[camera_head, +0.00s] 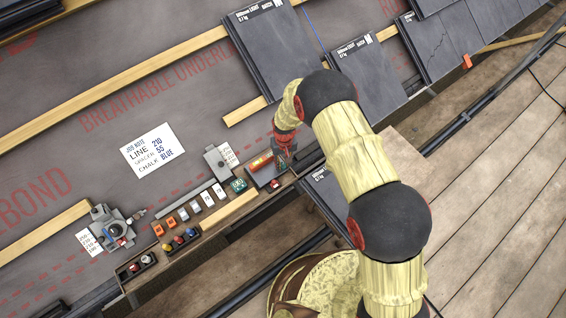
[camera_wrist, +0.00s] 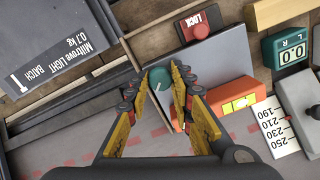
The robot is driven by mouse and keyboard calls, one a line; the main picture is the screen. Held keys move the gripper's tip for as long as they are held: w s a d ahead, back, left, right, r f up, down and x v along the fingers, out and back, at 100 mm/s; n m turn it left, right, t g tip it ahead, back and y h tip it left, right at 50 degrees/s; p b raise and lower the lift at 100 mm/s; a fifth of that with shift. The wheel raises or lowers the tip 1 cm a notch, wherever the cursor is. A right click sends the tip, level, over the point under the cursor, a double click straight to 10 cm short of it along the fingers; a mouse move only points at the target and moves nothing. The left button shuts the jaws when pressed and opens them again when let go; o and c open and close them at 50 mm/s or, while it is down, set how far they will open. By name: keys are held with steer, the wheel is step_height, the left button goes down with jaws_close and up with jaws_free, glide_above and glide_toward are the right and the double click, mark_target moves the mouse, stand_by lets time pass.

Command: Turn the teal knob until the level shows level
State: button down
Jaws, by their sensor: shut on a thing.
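The teal knob (camera_wrist: 157,75) is between the fingertips of my gripper (camera_wrist: 159,82) in the wrist view. A pale mark shows on its top. My gripper is shut on it, with a finger on each side. In the head view my gripper (camera_head: 284,150) reaches down at the bench and hides the knob. An orange-red level (camera_wrist: 231,106) with a yellow vial lies beside the fingers; the bubble is too small to read surely. A teal readout box (camera_wrist: 286,47) marked L and R seems to show 0.0. It also shows in the head view (camera_head: 238,185).
A white number scale (camera_wrist: 275,126) lies beside a grey block (camera_wrist: 302,108). Dark slates (camera_head: 275,45) lie behind. A job note (camera_head: 153,150) lies on the underlay.

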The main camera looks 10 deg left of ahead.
steer(key=m, duration=0.4)
steer(key=shift+d+m+p, duration=0.1)
steer(key=shift+m+p, duration=0.2)
steer(key=m, duration=0.4)
steer(key=shift+f+p, duration=0.1)
steer(key=shift+p, duration=0.2)
steer(key=shift+m, duration=0.3)
steer(key=c, duration=1.6)
jaws_free()
steer(key=shift+o, duration=0.3)
steer(key=shift+w, duration=0.1)
step_height(320, 180, up, 12)
steer(key=shift+w+d, duration=0.2)
steer(key=shift+w, duration=0.2)
